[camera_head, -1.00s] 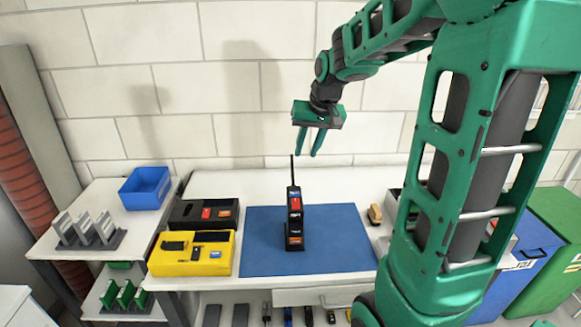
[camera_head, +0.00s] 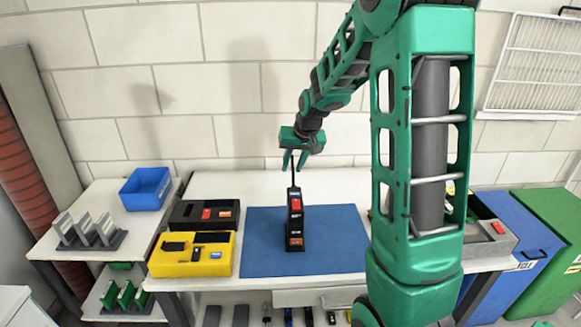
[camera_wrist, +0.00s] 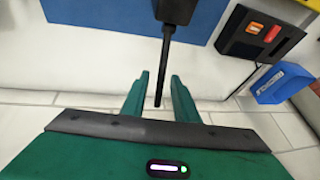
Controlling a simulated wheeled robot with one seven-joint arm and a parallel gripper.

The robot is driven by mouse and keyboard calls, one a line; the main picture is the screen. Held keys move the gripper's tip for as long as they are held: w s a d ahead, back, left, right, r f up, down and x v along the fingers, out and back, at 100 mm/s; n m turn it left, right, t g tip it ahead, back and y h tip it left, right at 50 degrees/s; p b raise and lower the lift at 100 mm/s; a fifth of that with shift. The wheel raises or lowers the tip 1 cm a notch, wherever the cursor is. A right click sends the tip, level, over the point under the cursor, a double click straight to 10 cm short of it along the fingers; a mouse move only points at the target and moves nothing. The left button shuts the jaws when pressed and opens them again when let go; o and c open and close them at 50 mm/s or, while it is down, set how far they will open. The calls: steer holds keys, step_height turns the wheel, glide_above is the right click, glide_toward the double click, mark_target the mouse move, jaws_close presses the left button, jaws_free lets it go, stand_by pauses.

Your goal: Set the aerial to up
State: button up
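A black handheld radio (camera_head: 294,220) with a red patch and an orange patch stands upright on the blue mat (camera_head: 340,235). Its thin black aerial (camera_head: 292,178) points straight up from its top. My gripper (camera_head: 293,167) is over the radio, fingers pointing down at the upper end of the aerial. In the wrist view, the fingers (camera_wrist: 160,80) are open, with the aerial (camera_wrist: 163,60) reaching into the gap between them. I see a little space on both sides of the aerial there. Only part of the radio body (camera_wrist: 178,10) shows in that view.
A yellow tray (camera_head: 220,265) and a black tray (camera_head: 185,222) stand left of the mat. A blue bin (camera_head: 146,188) and a rack of grey pieces (camera_head: 88,236) are on the left table. A grey box (camera_head: 495,240) is at right, partly behind my arm. The wall is behind.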

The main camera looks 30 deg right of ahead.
steer(key=shift+w+f, duration=0.1)
steer(key=shift+f, duration=0.1)
jaws_close()
stand_by(1.4)
